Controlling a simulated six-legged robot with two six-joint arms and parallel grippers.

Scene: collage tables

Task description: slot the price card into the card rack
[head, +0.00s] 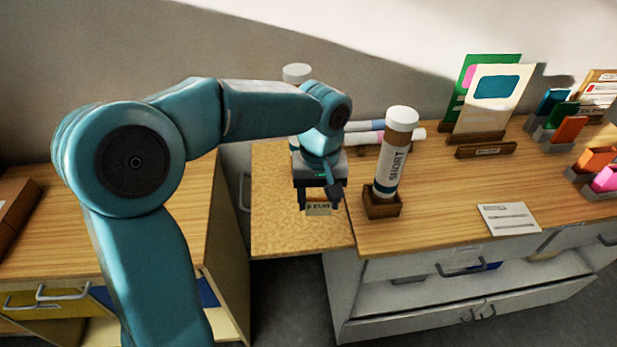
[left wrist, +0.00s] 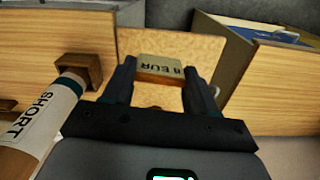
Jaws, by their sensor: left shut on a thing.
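The price card (head: 318,209) is a small pale card with dark print that looks like a EUR price. My left gripper (head: 320,200) is shut on it, above the lower, lighter wooden surface between the two counters. In the left wrist view the card (left wrist: 160,68) sits between the fingertips of my left gripper (left wrist: 160,82), its print upside down. A low wooden slotted block (head: 487,150) lies on the right counter, in front of the upright cards. I cannot tell for sure whether it is the card rack. My right gripper is not in view.
A tube marked SHORT (head: 394,155) stands in a wooden holder (head: 382,206) just right of my left gripper; the tube also shows in the left wrist view (left wrist: 45,115). A printed sheet (head: 510,219) lies near the right counter's front edge. Colored cards (head: 597,158) stand in grey holders farther right.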

